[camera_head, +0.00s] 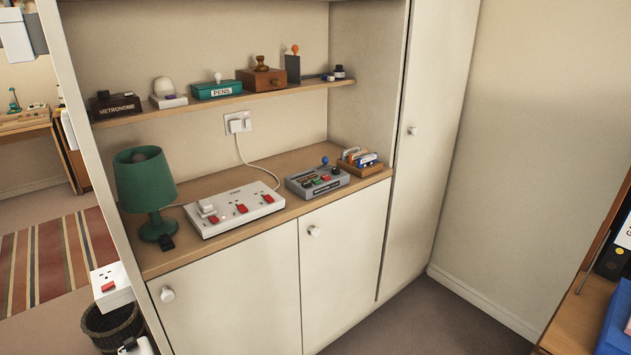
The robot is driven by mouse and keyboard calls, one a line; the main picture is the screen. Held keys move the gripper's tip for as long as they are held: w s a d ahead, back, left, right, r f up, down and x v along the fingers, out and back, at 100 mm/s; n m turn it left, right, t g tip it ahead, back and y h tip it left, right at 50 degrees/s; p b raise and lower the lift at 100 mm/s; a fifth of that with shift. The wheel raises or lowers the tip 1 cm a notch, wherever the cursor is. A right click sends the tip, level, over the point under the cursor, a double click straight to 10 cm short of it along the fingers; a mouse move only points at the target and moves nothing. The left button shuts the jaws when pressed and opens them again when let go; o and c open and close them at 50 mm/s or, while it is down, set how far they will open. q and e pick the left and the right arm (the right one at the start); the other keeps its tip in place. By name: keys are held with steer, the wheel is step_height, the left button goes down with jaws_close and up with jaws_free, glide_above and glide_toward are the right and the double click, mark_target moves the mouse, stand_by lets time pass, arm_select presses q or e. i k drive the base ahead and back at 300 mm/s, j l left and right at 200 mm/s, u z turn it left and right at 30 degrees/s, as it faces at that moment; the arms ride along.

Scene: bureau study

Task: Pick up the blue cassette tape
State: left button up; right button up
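A small wooden rack (371,168) stands at the right end of the cabinet counter. It holds several thin upright cases that look like cassettes. One of them looks blue (367,159), set towards the right of the row, but it is small and partly covered by its neighbours and the rack's front. Neither of my grippers can be made out in the head view.
A grey control box (317,182) with a blue-knobbed lever stands just left of the rack. A white power strip (235,209) and a green lamp (144,184) stand further left. A shelf (225,101) overhangs the counter (205,188). Carpet (440,318) before the cabinet is clear.

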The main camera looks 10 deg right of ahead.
mark_target(364, 160)
steer(key=i+l+u, duration=0.15)
steer(key=i+l, duration=0.65)
steer(key=l, duration=0.2)
